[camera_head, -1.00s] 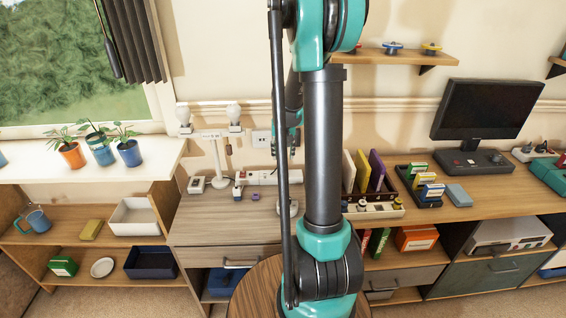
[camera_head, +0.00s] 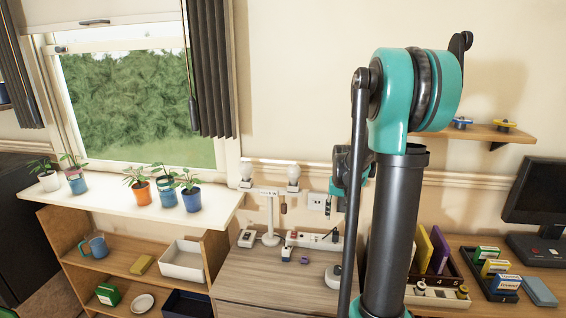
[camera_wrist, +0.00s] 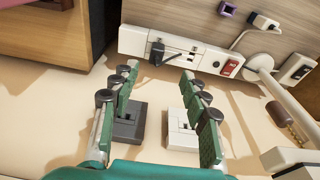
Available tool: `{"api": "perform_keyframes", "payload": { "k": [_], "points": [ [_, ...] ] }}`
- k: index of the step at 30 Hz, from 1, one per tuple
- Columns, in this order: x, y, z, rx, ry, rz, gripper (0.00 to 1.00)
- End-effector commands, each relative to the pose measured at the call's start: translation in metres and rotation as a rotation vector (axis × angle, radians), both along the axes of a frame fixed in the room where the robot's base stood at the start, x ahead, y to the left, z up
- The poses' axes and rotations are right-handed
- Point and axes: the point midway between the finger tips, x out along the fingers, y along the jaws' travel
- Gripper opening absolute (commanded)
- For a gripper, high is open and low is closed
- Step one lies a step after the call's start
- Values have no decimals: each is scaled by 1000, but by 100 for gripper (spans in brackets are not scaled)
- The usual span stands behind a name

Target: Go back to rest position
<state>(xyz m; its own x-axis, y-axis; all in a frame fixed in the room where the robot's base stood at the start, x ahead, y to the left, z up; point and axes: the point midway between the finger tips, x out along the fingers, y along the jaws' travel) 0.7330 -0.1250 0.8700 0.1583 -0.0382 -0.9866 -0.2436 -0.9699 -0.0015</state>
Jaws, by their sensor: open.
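My gripper (camera_wrist: 158,74) is open in the wrist view. Its green and black fingers stand apart with nothing held between them. A dark square plate (camera_wrist: 128,124) and a white square plate (camera_wrist: 183,128) lie beyond the fingers against the cream wall, apparently wall sockets. In the head view my teal and dark grey arm rises in front of the desk. The gripper end is mostly hidden behind it, near the wall socket (camera_head: 318,201).
A power strip (camera_head: 313,240) with a black plug (camera_wrist: 156,52) lies on the desk (camera_head: 255,285) near the wall. A white two-bulb lamp (camera_head: 270,215) stands to the left. Potted plants (camera_head: 166,192) line the sill. A monitor (camera_head: 537,195) and upright books (camera_head: 438,250) are right of my arm.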

Motion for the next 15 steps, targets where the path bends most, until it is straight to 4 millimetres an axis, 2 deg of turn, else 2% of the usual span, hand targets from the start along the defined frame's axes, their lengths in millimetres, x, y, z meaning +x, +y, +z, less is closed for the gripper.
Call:
{"api": "perform_keyframes", "payload": {
  "k": [8, 15],
  "points": [
    [-79, 36, 4, -9, -64, 79, 46],
    [-152, 61, -7, -15, -125, 150, 46]
  ]
}}
